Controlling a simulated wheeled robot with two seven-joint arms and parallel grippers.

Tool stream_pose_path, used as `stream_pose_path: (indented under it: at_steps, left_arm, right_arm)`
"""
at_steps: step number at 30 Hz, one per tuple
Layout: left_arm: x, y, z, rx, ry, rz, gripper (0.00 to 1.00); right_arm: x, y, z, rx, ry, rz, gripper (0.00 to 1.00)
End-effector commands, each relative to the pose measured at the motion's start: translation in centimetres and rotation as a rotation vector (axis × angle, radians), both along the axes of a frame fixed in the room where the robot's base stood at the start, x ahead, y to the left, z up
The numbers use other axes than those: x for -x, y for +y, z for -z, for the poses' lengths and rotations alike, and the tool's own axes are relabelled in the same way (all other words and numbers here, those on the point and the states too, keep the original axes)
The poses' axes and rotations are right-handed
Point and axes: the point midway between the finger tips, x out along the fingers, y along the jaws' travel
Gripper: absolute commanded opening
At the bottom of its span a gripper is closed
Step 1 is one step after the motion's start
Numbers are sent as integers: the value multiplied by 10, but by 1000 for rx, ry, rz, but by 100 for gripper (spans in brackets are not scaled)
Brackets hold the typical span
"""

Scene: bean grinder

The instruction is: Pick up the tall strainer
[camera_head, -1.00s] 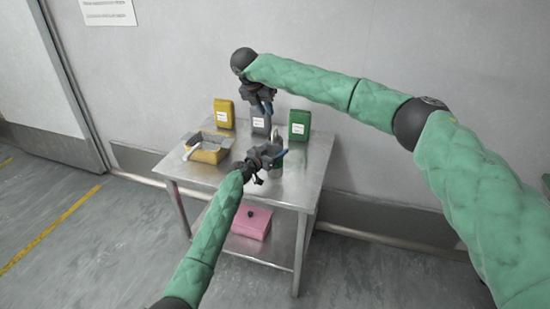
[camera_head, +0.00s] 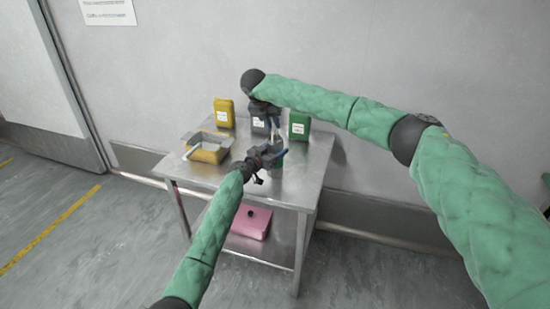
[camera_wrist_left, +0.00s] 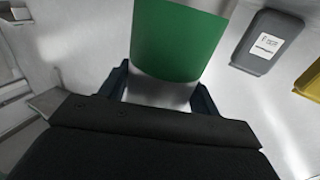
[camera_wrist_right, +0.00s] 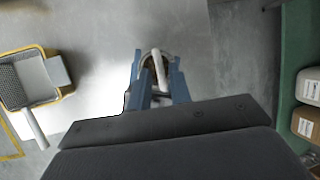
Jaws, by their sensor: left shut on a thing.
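A strainer with a pale handle lies in the yellow-and-grey tray (camera_head: 207,156) at the table's left; I cannot tell if it is the tall one. The tray also shows in the right wrist view (camera_wrist_right: 62,92). My left gripper (camera_head: 275,157) is shut on a green cylinder (camera_wrist_left: 178,38), upright on the table. A slim metal part (camera_head: 275,132) rises above the cylinder. My right gripper (camera_head: 270,124) is above it; its fingers (camera_wrist_right: 158,78) are either side of a metal part with a pale loop (camera_wrist_right: 158,66). I cannot tell whether they grip it.
Yellow (camera_head: 224,113), grey (camera_wrist_left: 268,42) and green (camera_head: 299,126) labelled containers stand along the back of the steel table (camera_head: 300,180). A pink box (camera_head: 252,222) is on the lower shelf. The table's right front is clear. A wall stands behind.

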Motion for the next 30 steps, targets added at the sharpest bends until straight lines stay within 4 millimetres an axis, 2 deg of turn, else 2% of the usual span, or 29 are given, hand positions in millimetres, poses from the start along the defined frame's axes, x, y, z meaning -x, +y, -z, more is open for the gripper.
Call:
stream_pose_path:
  at_steps: [6,10,16,19,20,30]
  left_arm:
    - [0,0,0,0,0,0,33]
    - [0,0,0,0,0,0,33]
    - [0,0,0,0,0,0,33]
    - [0,0,0,0,0,0,33]
    - [0,0,0,0,0,0,33]
    - [0,0,0,0,0,0,33]
  right_arm:
    - [-6,-7,29,2,1,1,20]
    - [-10,-10,39,1,1,1,20]
    - [-10,-11,40,1,1,1,20]
    - [-10,-11,40,1,1,1,3]
    - [-10,-11,40,1,1,1,0]
    - [-10,-11,39,0,1,1,0]
